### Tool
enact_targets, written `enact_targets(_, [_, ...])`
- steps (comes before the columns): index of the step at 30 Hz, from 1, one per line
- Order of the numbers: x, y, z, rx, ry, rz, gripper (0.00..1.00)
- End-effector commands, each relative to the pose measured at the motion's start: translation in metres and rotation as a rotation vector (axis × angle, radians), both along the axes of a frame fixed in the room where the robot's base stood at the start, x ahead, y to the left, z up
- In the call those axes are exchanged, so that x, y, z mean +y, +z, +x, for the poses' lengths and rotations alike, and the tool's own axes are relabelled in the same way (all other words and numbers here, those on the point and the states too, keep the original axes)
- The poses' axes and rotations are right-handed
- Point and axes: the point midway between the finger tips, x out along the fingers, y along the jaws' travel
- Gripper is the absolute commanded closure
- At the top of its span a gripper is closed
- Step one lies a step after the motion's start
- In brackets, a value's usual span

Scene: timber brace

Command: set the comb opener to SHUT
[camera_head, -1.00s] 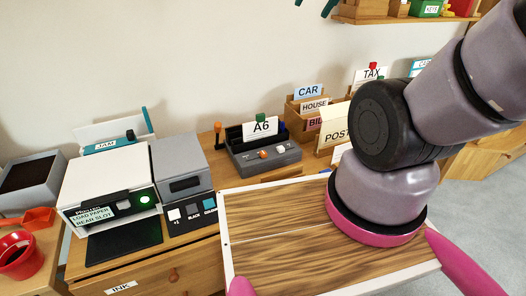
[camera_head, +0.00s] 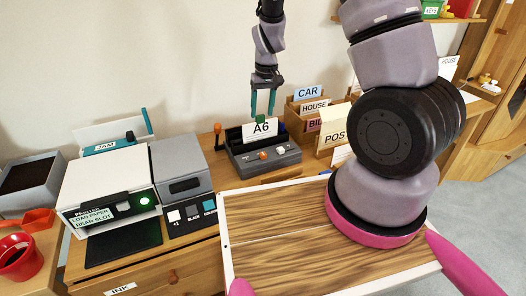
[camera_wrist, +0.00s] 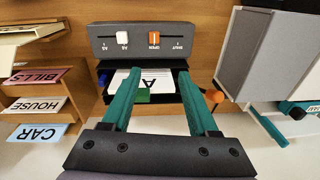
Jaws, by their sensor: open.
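The comb opener is the dark grey device (camera_head: 270,162) on the wooden desk, holding an upright A6 card (camera_head: 259,129). Its front panel (camera_wrist: 185,42) shows upside down in the wrist view. The orange slider (camera_wrist: 154,41) stands at the OPEN label; the SHUT label (camera_wrist: 178,47) is to its right in that view. A white slider (camera_wrist: 123,37) sits at the A5/A6 labels. My gripper (camera_head: 263,114) is open and empty, pointing down over the back of the device near the card. In the wrist view my teal fingers (camera_wrist: 160,75) spread near the card, apart from the orange slider.
A white printer (camera_head: 105,185) and a grey box (camera_head: 183,175) stand left of the device. An orange-topped peg (camera_head: 217,130) is close to its left. A wooden sorter with POST, HOUSE and CAR cards (camera_head: 307,92) stands to its right. A wooden-topped tray (camera_head: 270,215) is in front.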

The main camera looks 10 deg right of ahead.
Motion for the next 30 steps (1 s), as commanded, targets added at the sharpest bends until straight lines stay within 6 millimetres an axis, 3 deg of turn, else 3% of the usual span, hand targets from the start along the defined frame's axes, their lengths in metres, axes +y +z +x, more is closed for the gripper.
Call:
enact_targets(1, [0.001,-0.02,-0.001,0.019,0.022,-0.024,0.4])
enact_targets(5, [-0.001,-0.052,-0.002,0.041,0.06,-0.062,0.4])
enact_targets(14, [-0.002,-0.084,-0.003,0.053,0.076,-0.078,0.4])
enact_targets(24, [-0.003,-0.147,-0.004,0.053,0.074,-0.077,0.4])
enact_targets(30, [-0.002,-0.168,-0.002,0.049,0.076,-0.077,0.4])
